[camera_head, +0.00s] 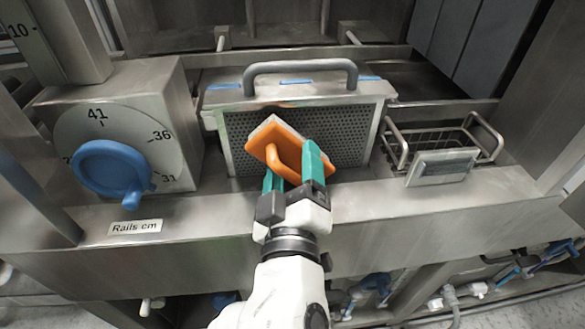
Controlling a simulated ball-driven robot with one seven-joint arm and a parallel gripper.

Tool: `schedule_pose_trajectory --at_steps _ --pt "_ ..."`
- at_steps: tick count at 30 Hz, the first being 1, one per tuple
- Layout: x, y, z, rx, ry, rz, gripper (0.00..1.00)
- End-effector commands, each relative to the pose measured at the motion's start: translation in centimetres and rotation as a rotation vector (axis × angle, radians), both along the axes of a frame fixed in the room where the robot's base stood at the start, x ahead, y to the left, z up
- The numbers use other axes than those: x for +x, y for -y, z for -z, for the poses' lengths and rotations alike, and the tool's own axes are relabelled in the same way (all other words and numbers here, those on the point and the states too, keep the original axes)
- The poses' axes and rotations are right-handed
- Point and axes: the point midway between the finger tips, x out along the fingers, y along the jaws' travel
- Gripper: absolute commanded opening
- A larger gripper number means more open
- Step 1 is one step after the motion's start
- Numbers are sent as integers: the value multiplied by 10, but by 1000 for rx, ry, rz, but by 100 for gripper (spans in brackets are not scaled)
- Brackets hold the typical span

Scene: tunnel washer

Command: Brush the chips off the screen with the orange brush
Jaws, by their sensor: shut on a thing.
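The screen (347,137) is a grey perforated panel in a metal frame with a grey handle on top, standing upright in the middle. The orange brush (272,142) has a pale edge and an orange loop handle. My gripper (290,180) has teal fingers and is shut on the brush's handle. It holds the brush tilted in front of the left and middle part of the screen. I cannot tell whether the brush touches the screen. The brush and fingers hide part of the mesh. No chips can be made out clearly on the visible mesh.
A metal box with a numbered dial and blue knob (110,172) stands on the left, above a "Rails cm" label (134,227). A wire basket (432,139) with a small plate is on the right. A steel ledge (400,212) runs in front. Blue-handled valves lie below.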

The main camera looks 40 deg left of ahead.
Motion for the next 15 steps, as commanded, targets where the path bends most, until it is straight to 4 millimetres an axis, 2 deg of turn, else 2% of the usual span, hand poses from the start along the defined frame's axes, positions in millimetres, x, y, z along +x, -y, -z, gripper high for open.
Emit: schedule_pose_trajectory --at_steps 15 --pt "6 -7 0 1 1 0 43"
